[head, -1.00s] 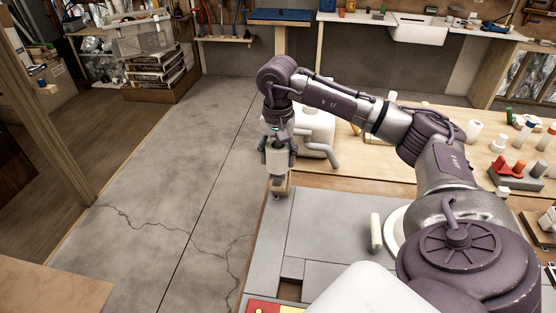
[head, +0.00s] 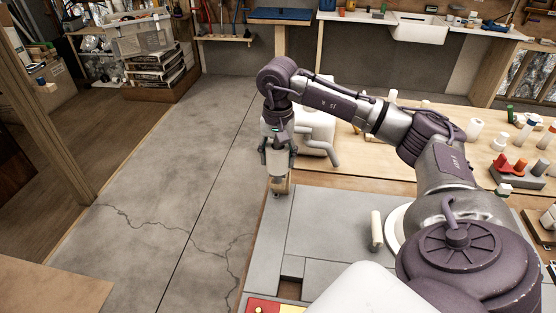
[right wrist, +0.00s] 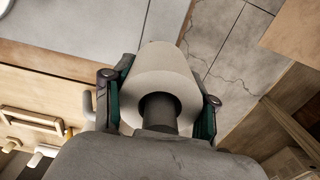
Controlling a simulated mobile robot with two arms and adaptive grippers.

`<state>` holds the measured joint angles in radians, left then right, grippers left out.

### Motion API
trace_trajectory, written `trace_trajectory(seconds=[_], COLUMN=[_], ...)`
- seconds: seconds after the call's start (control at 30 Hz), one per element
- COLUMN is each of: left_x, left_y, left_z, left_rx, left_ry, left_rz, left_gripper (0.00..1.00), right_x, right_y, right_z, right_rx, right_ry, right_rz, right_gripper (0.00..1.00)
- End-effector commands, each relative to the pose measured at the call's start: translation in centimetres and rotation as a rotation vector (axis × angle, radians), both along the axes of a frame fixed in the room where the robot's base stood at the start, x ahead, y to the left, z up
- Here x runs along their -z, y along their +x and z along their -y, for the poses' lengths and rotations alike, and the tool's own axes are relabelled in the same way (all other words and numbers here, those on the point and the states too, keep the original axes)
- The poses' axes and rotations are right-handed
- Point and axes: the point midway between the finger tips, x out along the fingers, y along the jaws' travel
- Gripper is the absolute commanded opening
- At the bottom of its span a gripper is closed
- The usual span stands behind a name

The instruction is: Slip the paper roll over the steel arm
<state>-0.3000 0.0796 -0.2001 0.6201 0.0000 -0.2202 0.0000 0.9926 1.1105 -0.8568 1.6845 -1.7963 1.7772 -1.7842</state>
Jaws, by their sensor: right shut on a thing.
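The paper roll (head: 277,160) is a pale cylinder held upright between the fingers of my right gripper (head: 277,166). In the right wrist view the roll (right wrist: 165,72) sits between the two green-edged fingers of the right gripper (right wrist: 160,103), its round hole facing the camera. A dark grey cylinder (right wrist: 160,117) shows at the hole; I cannot tell whether it is the steel arm or where it ends. In the head view a small wooden piece with a metal part (head: 279,187) is just below the roll, at the table's left edge. My left gripper is out of view.
A white rounded appliance with a bent pipe (head: 316,130) stands close to the right of the roll. A pale cylinder (head: 376,230) stands on the grey panels (head: 335,220). Pegs and blocks crowd the wooden bench at right. Open concrete floor (head: 180,170) lies left.

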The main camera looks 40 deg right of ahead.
Motion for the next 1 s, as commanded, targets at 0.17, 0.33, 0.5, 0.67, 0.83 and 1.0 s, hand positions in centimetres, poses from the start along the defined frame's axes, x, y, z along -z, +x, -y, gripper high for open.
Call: trace_trajectory(seconds=[0.17,0.33,0.5,0.67,0.83,1.0], left_x=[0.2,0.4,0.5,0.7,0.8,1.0], left_y=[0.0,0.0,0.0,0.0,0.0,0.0], left_z=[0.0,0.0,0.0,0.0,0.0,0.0], left_rx=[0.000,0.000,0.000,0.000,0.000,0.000], left_ry=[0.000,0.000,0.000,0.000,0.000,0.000], left_rz=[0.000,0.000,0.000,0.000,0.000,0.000], left_gripper=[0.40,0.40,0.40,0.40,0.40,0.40], right_x=[0.3,0.5,0.7,0.9,1.1,1.3], right_y=[0.0,0.0,0.0,0.0,0.0,0.0], right_z=[0.0,0.0,0.0,0.0,0.0,0.0], right_rx=[0.000,0.000,0.000,0.000,0.000,0.000], right_ry=[0.000,0.000,0.000,0.000,0.000,0.000], right_rz=[0.000,0.000,0.000,0.000,0.000,0.000], right_gripper=[0.11,0.11,0.11,0.11,0.11,0.11])
